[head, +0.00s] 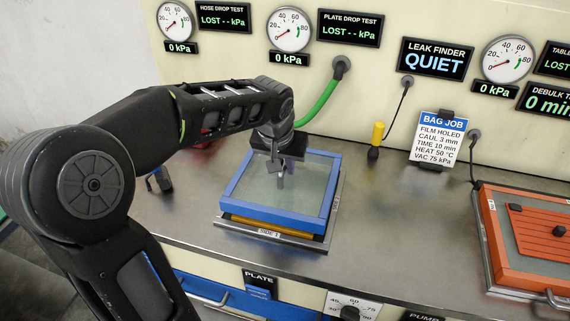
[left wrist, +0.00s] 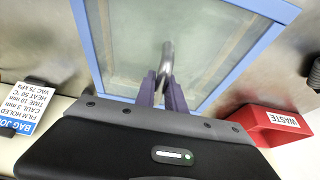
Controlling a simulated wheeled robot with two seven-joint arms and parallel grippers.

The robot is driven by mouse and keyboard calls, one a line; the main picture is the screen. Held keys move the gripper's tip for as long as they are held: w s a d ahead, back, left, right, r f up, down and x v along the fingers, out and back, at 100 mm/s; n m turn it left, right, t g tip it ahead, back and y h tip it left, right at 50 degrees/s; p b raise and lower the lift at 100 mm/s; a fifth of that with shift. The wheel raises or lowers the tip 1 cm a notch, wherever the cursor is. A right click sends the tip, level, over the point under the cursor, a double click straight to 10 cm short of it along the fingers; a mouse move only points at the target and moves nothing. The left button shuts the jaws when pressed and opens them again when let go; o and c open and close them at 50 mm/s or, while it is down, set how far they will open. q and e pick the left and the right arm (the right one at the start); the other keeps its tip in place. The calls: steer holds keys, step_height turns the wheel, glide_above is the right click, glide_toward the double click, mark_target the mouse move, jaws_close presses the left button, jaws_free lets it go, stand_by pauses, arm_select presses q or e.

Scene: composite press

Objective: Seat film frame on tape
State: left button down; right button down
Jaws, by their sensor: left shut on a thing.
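The blue film frame (head: 270,214) with its clear film lies over the tray on the bench in the head view. Yellow-orange tape (head: 255,225) shows under its front edge. A grey metal tray (head: 268,238) with a "SIDE 1" label is beneath. My left gripper (head: 281,184) is above the frame's back half, shut on a small grey metal handle (left wrist: 166,58), seen in the left wrist view. The frame (left wrist: 86,45) also fills that view's middle. Whether the frame's underside touches the tape all around is hidden. My right gripper is not in view.
An orange plate (head: 530,235) on a tray stands at the right. A green hose (head: 322,105) hangs behind the frame. The "BAG JOB" card (head: 438,138) stands at the back. A red waste bin (left wrist: 270,122) shows in the left wrist view. Bare bench lies between the trays.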

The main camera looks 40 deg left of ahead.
arm_select(q)
steer(key=shift+f+b, duration=0.6)
steer(key=shift+b, duration=0.2)
stand_by(1.2)
steer(key=c, duration=1.3)
jaws_free()
steer(key=shift+v, duration=3.9)
steer(key=shift+d, duration=0.1)
steer(key=shift+s, duration=0.1)
